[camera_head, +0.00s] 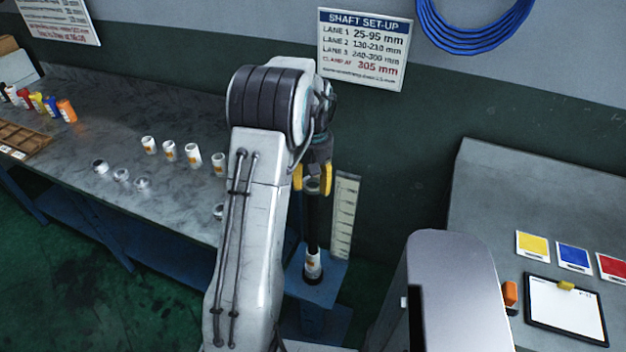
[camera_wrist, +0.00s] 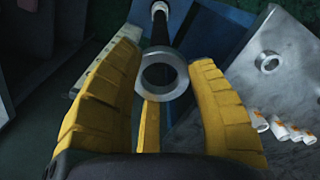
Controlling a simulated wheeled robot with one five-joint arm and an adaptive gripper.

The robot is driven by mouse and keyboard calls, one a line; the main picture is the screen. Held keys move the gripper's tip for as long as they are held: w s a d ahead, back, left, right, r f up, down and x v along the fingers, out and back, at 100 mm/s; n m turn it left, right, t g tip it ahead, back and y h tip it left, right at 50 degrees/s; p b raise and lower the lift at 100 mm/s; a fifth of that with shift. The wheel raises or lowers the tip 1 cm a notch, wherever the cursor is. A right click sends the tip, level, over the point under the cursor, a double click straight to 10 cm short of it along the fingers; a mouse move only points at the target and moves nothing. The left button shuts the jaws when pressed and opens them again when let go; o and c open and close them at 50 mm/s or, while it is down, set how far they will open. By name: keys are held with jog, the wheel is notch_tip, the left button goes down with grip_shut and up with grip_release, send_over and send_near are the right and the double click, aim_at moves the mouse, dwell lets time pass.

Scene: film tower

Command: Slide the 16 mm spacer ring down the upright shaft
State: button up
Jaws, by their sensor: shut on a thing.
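A pale metal spacer ring (camera_wrist: 165,76) sits between the yellow fingers of my gripper (camera_wrist: 167,90) in the wrist view, and the fingers are shut on it. The upright black shaft (camera_head: 312,225) stands below my gripper (camera_head: 312,180) in the head view. In the wrist view the shaft (camera_wrist: 161,35) runs away from the ring's far edge. The ring is at the shaft's top end; I cannot tell whether the shaft's tip is inside its hole. A white sleeve with an orange mark (camera_head: 313,265) is around the shaft's foot.
The shaft stands on a blue base (camera_head: 328,284) beside an upright pale scale (camera_head: 345,215). A grey bench (camera_head: 100,125) at left holds several white sleeves (camera_head: 170,151) and metal rings (camera_head: 121,175). A grey panel with a clipboard (camera_head: 566,310) is at right.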

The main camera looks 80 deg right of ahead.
aim_at(313, 199)
jog(key=shift+f+b, duration=2.2)
jog(key=shift+f, duration=1.1)
jog(key=o, duration=1.2)
jog(key=shift+r, duration=0.1)
notch_tip(313, 199, up, 12)
jog(key=shift+f, duration=0.1)
